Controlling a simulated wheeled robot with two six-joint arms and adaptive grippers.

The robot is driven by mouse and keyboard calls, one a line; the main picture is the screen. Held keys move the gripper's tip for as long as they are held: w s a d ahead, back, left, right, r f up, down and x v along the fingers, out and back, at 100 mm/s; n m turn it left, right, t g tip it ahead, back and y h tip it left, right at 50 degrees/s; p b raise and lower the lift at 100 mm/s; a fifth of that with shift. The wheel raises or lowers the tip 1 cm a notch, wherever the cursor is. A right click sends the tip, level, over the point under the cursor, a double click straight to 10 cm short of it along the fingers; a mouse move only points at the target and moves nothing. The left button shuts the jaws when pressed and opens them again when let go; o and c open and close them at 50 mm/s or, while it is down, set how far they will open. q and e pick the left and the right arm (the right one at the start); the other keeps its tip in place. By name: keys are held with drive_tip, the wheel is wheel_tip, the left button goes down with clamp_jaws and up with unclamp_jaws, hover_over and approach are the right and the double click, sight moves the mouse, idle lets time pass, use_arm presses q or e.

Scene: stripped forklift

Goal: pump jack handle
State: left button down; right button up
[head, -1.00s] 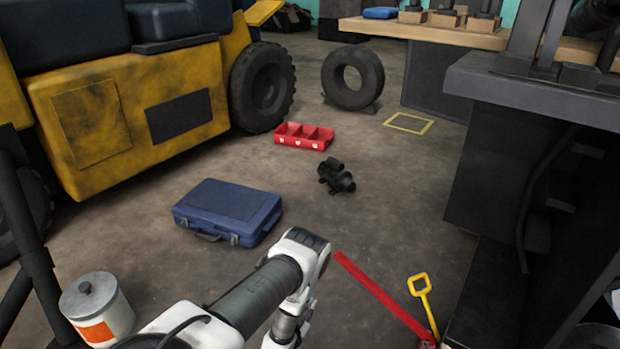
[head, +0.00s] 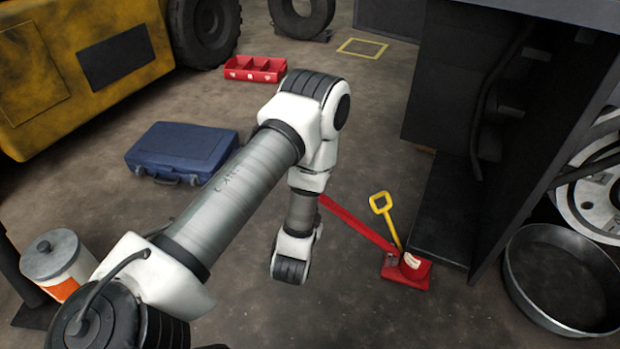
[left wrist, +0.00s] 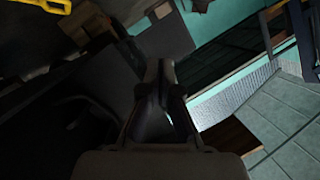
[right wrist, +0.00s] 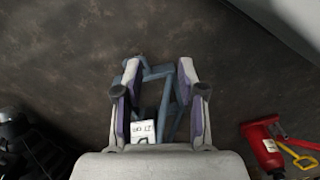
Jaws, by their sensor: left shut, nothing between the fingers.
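The red jack (head: 405,268) stands on the floor in the head view. A red bar (head: 360,226) runs from it up and left, and a yellow rod with a loop grip (head: 382,203) rises beside it. The jack also shows at the right of the right wrist view (right wrist: 267,147). My left arm crosses the head view left of the jack; its gripper is hidden there. In the left wrist view my left gripper (left wrist: 160,85) is shut and empty. My right gripper (right wrist: 159,85) has its fingers apart; blue-grey bars show between them, and I cannot tell whether they touch.
A dark cabinet (head: 440,205) stands right of the jack, with a metal pan (head: 513,270) beyond it. A blue case (head: 180,152), a white canister (head: 55,256) and a red tray (head: 255,68) stand on the floor. Open floor lies below and left of the jack.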

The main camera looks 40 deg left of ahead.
use_arm(q)
drive_tip(key=shift+w+f, duration=0.1)
drive_tip(key=w+a+f+b, duration=0.5)
drive_tip(key=w+a+b, duration=0.1)
drive_tip(key=w+b, duration=0.1)
drive_tip(key=shift+w+a+f+b, duration=0.15)
drive_tip(key=shift+w+a+b, duration=0.2)
drive_tip(key=shift+a+b, duration=0.05)
drive_tip(key=shift+a, duration=0.1)
